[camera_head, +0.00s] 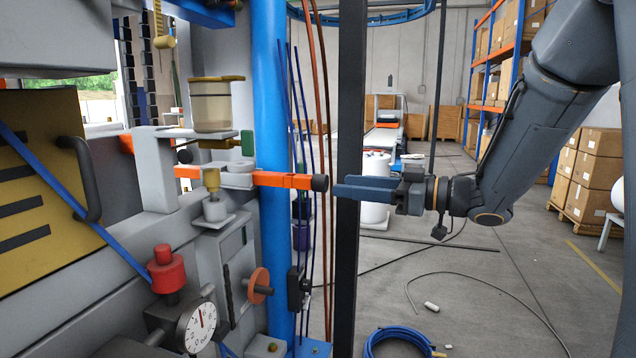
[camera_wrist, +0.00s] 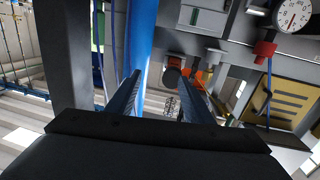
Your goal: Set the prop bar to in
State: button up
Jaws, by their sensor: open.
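An orange bar (camera_head: 285,180) with a black round knob (camera_head: 320,183) at its right end juts out horizontally past the blue vertical pipe; I take it to be the prop bar. My gripper (camera_head: 338,188) points left at the knob, with its blue fingertips just right of it in the head view. In the wrist view, my gripper (camera_wrist: 158,73) has its two fingers spread apart with nothing held. There the dark knob (camera_wrist: 173,74) and orange bar (camera_wrist: 197,73) appear near the tip of the right finger. Contact cannot be told.
The blue pipe (camera_head: 270,130) and a dark upright post (camera_head: 349,80) stand close to the bar. A pressure gauge (camera_head: 197,326), a red knob (camera_head: 167,270) and an orange handwheel (camera_head: 258,285) are at lower left. A blue hose coil (camera_head: 400,338) lies on the floor.

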aim_at(327, 183)
jog(key=shift+s+a+r+n+g+y, duration=0.1)
jog(key=shift+s+r+n+g+y, duration=0.05)
jog(key=shift+s+n+g+y, duration=0.25)
jog(key=shift+s+a+r+n+g+y, duration=0.1)
jog(key=shift+s+n+g+y, duration=0.15)
jog(key=shift+g, duration=0.25)
jog(key=shift+s+a+r+g, duration=0.1)
jog(key=shift+a+g, duration=0.15)
jog(key=shift+g, duration=0.05)
jog(key=shift+p+x, duration=0.95)
jog(key=shift+x, duration=2.6)
grip_shut()
